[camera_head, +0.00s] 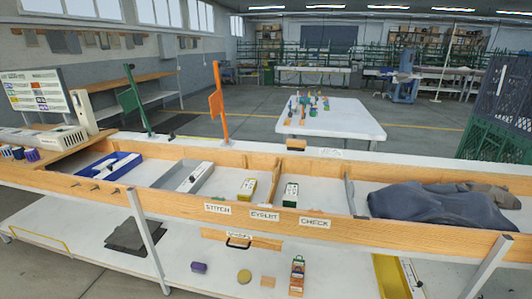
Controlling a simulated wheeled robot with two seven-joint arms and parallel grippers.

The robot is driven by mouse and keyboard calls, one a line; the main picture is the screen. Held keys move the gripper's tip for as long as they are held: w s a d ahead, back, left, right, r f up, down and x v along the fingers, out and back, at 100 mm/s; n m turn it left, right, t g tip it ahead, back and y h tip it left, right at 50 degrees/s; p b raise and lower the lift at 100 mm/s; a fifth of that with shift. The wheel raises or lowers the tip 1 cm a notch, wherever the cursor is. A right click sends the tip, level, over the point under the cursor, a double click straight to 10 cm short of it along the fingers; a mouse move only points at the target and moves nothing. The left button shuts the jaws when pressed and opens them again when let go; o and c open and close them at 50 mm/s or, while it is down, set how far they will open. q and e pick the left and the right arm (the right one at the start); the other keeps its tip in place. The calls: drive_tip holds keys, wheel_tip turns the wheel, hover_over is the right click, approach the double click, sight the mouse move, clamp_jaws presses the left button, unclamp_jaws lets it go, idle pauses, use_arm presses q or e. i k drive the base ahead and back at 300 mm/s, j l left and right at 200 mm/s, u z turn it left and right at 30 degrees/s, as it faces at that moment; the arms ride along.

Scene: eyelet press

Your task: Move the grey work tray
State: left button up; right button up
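A grey tray (175,173), which looks like the work tray, sits in the wooden-edged bench trough, left of the middle. A long white piece with a dark spot (194,177) lies in it at a slant. The trough's front board (180,200) hides part of the tray's near side. Neither of my grippers shows in the head view.
A blue tray (127,157) sits left of the grey one. Yellow (247,189) and green (290,194) boxes stand to the right, then a grey divider (350,193) and dark cloth (440,205). White trough floor between is bare.

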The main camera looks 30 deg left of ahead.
sight(176, 178)
drive_tip(key=u, duration=1.7)
drive_tip(key=i+u, duration=0.45)
drive_tip(key=i, duration=0.45)
